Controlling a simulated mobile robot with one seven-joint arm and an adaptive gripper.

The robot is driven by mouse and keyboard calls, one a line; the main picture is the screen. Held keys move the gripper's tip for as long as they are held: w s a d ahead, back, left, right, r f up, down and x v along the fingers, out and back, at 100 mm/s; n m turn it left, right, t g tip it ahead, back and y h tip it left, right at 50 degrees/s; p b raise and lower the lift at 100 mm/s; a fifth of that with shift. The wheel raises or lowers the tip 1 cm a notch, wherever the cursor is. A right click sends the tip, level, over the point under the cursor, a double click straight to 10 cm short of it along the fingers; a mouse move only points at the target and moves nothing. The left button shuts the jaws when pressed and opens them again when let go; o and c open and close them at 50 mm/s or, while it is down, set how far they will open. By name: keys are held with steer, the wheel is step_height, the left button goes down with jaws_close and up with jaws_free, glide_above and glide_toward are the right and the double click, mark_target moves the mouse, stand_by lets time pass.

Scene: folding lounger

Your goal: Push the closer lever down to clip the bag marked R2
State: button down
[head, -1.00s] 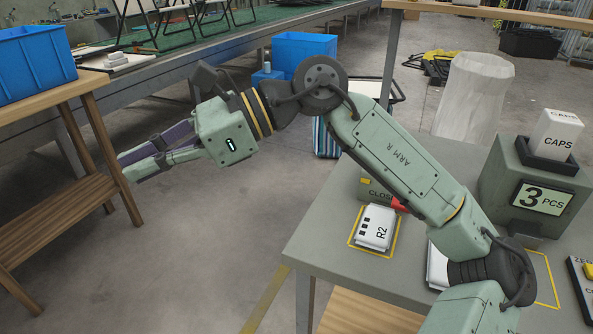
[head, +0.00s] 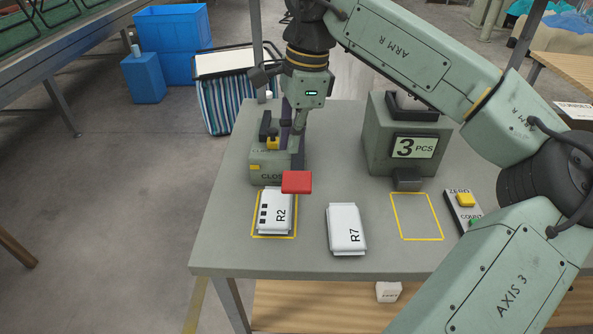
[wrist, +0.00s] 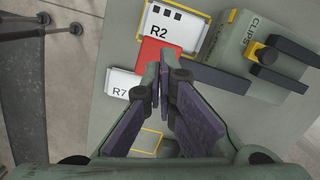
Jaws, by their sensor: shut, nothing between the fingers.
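The white bag marked R2 (head: 277,212) lies in a yellow outline in front of the green closer (head: 268,167). Dark squares run along one side of it; it also shows in the wrist view (wrist: 165,28). The closer's dark lever ends in a red pad (head: 297,182), which appears raised over the bag's upper right corner in the head view. The pad (wrist: 157,60) is partly covered by my fingers in the wrist view. My gripper (head: 293,143) is shut and empty, pointing down by the lever. I cannot tell whether it touches the lever.
A white bag marked R7 (head: 346,229) lies right of R2. A green dispenser (head: 403,135) reading 3 PCS stands behind an empty yellow outline (head: 416,217). A small panel with buttons (head: 463,212) is at the right. The table's front left is clear.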

mark_target(299, 179)
steer(key=shift+w+d+r+h, duration=0.1)
steer(key=shift+w+d+h, duration=0.05)
steer(key=shift+d, duration=0.45)
steer(key=shift+w+d+r+h, duration=0.1)
steer(key=shift+d+h, duration=0.05)
steer(key=shift+d, duration=0.4)
steer(key=shift+f, duration=0.15)
steer(key=f+b, duration=0.1)
steer(key=f, duration=0.1)
steer(key=f+b, duration=0.4)
steer(key=shift+s+a+f, duration=0.1)
steer(key=shift+a+f, duration=0.3)
